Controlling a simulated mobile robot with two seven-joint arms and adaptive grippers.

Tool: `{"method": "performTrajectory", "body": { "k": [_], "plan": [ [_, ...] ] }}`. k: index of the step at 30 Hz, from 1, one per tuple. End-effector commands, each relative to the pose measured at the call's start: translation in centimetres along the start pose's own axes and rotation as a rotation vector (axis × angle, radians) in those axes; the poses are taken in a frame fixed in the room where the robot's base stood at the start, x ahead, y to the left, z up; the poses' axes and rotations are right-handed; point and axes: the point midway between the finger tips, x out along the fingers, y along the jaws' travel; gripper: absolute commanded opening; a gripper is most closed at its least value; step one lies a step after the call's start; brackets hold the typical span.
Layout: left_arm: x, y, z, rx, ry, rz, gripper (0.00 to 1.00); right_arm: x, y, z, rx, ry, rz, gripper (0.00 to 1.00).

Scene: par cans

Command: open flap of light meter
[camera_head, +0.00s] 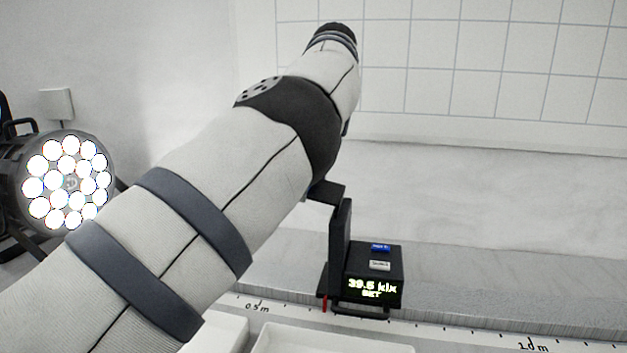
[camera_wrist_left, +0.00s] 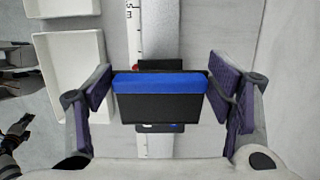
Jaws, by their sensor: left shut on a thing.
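The light meter (camera_head: 376,262) is a small black box on the marked rail. Its lit display reads about 39.6 klx with smaller text below, and a blue and a white button sit on top. Its dark flap (camera_head: 340,232) stands upright at the box's left side in the head view. In the left wrist view the flap (camera_wrist_left: 160,108) is a black plate with a blue strip along one edge. My left gripper (camera_wrist_left: 160,92) has a purple-padded finger at each side of the flap and is shut on it. My arm hides most of this gripper in the head view.
The scale rail (camera_head: 460,335) runs along the front, with a small red pointer by the meter. White trays (camera_head: 330,340) lie in front of it. A lit par can (camera_head: 68,182) stands at the left. The bench right of the meter is clear.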

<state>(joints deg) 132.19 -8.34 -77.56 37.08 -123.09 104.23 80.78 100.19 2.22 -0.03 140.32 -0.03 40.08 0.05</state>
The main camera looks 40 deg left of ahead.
Motion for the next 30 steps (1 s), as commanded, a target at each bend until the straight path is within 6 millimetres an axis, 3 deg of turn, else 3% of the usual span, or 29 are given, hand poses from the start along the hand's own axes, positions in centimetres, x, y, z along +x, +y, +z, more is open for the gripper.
{"method": "performTrajectory", "body": {
  "k": [8,9,11,25,30],
  "plan": [
    [-0.16,-0.06,0.06,0.004,-0.001,-0.006,0.24,-0.03,0.00,-0.02,0.000,0.001,0.000,0.00],
    [-0.16,-0.06,0.05,0.004,-0.001,-0.006,0.76,-0.03,0.00,-0.02,0.000,0.001,0.000,0.00],
    [-0.16,-0.05,0.05,0.004,-0.001,-0.005,0.87,-0.03,0.00,-0.02,0.000,0.001,0.000,0.00],
    [-0.02,-0.02,0.00,0.001,0.002,-0.001,0.87,-0.01,0.00,-0.01,0.000,0.000,0.000,0.00],
    [0.18,0.09,-0.91,0.000,0.065,0.000,0.87,0.00,-0.01,0.00,0.000,0.000,0.000,0.00]
  ]
}}
